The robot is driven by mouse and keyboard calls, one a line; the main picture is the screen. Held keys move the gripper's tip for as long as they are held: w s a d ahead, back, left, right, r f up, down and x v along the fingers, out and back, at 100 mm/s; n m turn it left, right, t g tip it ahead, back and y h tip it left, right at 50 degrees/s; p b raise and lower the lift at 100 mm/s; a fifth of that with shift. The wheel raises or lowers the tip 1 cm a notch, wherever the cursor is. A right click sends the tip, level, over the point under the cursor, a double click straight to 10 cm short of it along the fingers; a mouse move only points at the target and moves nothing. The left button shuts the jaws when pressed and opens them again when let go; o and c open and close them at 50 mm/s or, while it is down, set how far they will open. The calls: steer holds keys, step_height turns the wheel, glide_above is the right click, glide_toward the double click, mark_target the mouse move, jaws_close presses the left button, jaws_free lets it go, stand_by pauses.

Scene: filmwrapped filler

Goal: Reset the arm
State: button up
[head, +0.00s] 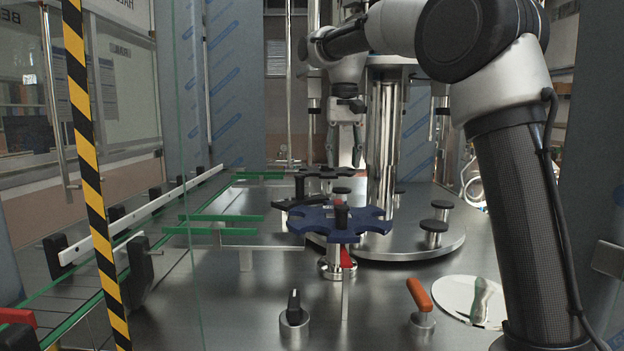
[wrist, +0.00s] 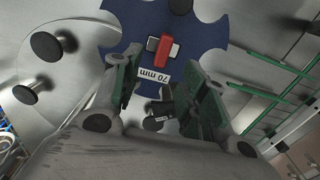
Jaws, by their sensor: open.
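My gripper (head: 345,148) hangs from my arm at the upper middle of the head view, fingers pointing down. It is above the machine table (head: 390,300), behind the blue star wheel (head: 315,222) in the picture. In the wrist view my gripper (wrist: 165,88) has its two green-padded fingers spread apart. No held thing shows between them. Past the fingertips lie the blue star wheel (wrist: 215,35) and a red block (wrist: 166,52) beside a "70 mm" label (wrist: 154,75). I cannot tell the exact height of the gripper above the wheel.
A dark star wheel (head: 325,172) is behind the blue one. A steel column (head: 383,140) stands close to my gripper. Green guide rails (head: 215,231) and a glass pane are at left. An orange handle (head: 419,294), black knob (head: 294,305) and white disc (head: 455,291) are in front.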

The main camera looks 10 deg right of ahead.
steer(key=s+d+f+t, duration=0.1)
steer(key=s+d+f, duration=0.1)
steer(key=s+d, duration=0.35)
steer(key=s+d+f+n+t, duration=0.1)
steer(key=s+d+f, duration=0.1)
steer(key=s, duration=0.7)
steer(key=s+d+f+t, duration=0.15)
steer(key=s+d, duration=0.25)
steer(key=s, duration=0.4)
steer(key=s+d+f+n, duration=0.1)
steer(key=s+d+f, duration=0.1)
steer(key=s+f, duration=0.6)
steer(key=shift+s+d+f+t, duration=0.35)
steer(key=shift+s+f, duration=0.05)
steer(key=shift+f, duration=0.35)
